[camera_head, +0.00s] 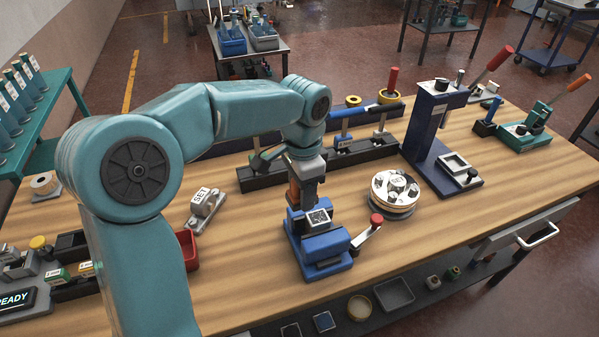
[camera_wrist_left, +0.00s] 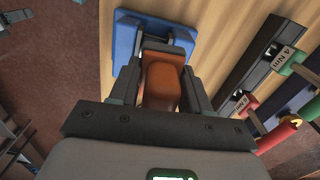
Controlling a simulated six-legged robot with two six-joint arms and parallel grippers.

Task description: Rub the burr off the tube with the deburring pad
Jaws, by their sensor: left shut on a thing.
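My left gripper (camera_head: 301,192) points down over the back of the blue vise (camera_head: 325,250) on the bench. It is shut on an orange-brown block (camera_wrist_left: 162,82), which looks like the deburring pad; a strip of the block also shows in the head view (camera_head: 293,194). In the vise's top sits a square grey piece (camera_head: 318,218) with a speckled dark face, possibly the tube's end. I cannot make out the burr. The gripper is just behind this piece, and I cannot tell whether the pad touches it. The vise's blue base shows in the wrist view (camera_wrist_left: 124,48). My right gripper is not in view.
The vise's red-knobbed crank (camera_head: 370,229) sticks out right. A round metal fixture (camera_head: 394,192) and a dark blue press (camera_head: 433,135) stand further right. A dark rack (camera_head: 352,156) with torque drivers lies behind. A red bin (camera_head: 188,248) is left. Bench right of the vise's front is clear.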

